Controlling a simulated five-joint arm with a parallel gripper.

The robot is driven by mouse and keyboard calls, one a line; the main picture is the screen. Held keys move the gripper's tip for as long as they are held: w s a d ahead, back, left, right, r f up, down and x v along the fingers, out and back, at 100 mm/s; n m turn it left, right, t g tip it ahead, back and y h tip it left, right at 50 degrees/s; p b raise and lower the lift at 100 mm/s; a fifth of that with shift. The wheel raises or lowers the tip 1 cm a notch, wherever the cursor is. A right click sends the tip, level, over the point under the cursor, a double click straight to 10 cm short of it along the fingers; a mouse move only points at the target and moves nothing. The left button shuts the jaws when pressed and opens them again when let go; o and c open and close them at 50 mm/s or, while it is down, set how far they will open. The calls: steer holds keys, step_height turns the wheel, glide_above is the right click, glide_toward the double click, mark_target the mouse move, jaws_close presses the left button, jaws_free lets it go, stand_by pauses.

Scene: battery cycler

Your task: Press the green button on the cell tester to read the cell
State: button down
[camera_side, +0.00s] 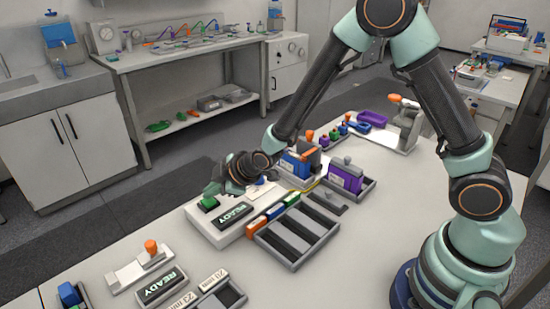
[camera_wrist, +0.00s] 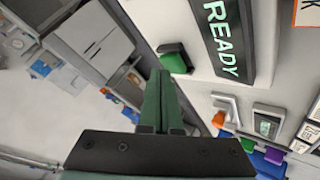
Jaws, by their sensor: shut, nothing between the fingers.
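The cell tester (camera_side: 203,226) is a pale box on the bench, left of centre in the side view. A green button (camera_side: 209,203) sits on its top, beside a dark display (camera_side: 235,213) reading READY. In the wrist view the green button (camera_wrist: 176,62) is right beside my fingertips, and the READY display (camera_wrist: 224,38) is to its right. My gripper (camera_side: 211,189) is shut and empty, with its fingertips just behind and above the button. It also shows in the wrist view (camera_wrist: 160,76). I cannot tell whether the fingertips touch the button.
An empty slotted tray (camera_side: 327,232) lies right of the tester, with small coloured blocks (camera_side: 275,212) along its edge. A purple block (camera_side: 345,175) stands in a grey holder behind it. A second READY display (camera_side: 161,286) is at the front left. Bare bench lies between.

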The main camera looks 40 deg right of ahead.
mark_target(213, 201)
steer(key=shift+f, duration=0.55)
stand_by(0.6)
steer(key=shift+r, duration=0.95)
steer(key=shift+r, duration=2.55)
